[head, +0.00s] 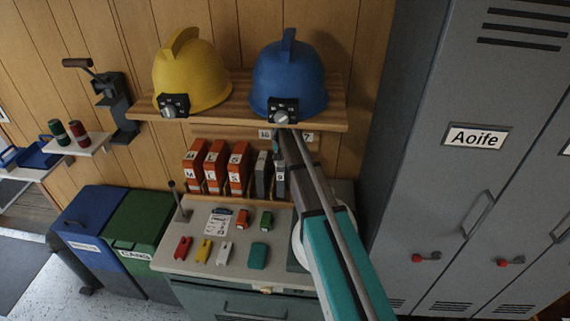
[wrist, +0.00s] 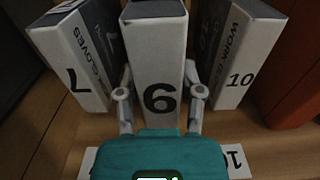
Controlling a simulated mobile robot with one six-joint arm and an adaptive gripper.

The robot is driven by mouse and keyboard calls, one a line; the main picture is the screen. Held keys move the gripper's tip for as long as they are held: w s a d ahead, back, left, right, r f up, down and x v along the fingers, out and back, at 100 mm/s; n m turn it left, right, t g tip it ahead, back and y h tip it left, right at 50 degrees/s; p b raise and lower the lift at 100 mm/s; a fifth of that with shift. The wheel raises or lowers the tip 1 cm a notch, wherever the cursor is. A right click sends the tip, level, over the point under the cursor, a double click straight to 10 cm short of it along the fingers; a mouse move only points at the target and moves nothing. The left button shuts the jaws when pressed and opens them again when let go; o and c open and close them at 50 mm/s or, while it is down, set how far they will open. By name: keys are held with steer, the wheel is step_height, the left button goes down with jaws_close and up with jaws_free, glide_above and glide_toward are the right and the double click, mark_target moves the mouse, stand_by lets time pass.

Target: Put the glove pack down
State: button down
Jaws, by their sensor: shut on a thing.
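The glove pack (wrist: 158,55) is a white and grey box with a large black numeral that reads as 6 in the wrist view; it could be an inverted 9. My gripper (wrist: 160,93) is shut on it, one finger on each side. The pack stands between two similar packs, one marked 7 (wrist: 85,70) and one marked 10 (wrist: 232,65). The fingers and the teal gripper body hide its lower edge, so I cannot tell whether it touches the wooden shelf (wrist: 50,138). In the head view my arm hides most of this spot.
Orange packs (head: 215,167) stand beside the grey packs (head: 263,175). Above them, a wooden shelf (head: 236,116) holds a yellow helmet (head: 190,78) and a blue helmet (head: 288,80). Below, a cabinet top (head: 200,225) carries several small coloured items. Grey lockers (head: 440,190) stand on the right.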

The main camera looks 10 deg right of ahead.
steer(key=shift+d, duration=0.15)
steer(key=shift+w+d+f+b, duration=0.1)
steer(key=shift+w+f+b, duration=0.1)
steer(key=shift+f+b, duration=0.4)
steer(key=shift+w+d+f+b, duration=0.1)
steer(key=shift+w+f+b, duration=0.1)
steer(key=shift+f+b, duration=0.4)
steer(key=shift+w+d+f+b, duration=0.1)
steer(key=shift+w+f+b, duration=0.1)
steer(key=shift+f+b, duration=0.4)
steer(key=shift+f, duration=0.1)
steer(key=shift+c, duration=1.2)
jaws_free()
steer(key=shift+a, duration=0.1)
steer(key=shift+r, duration=0.2)
step_height(320, 180, up, 8)
steer(key=p, duration=0.7)
steer(key=shift+f+p, duration=0.25)
steer(key=shift+p, duration=0.05)
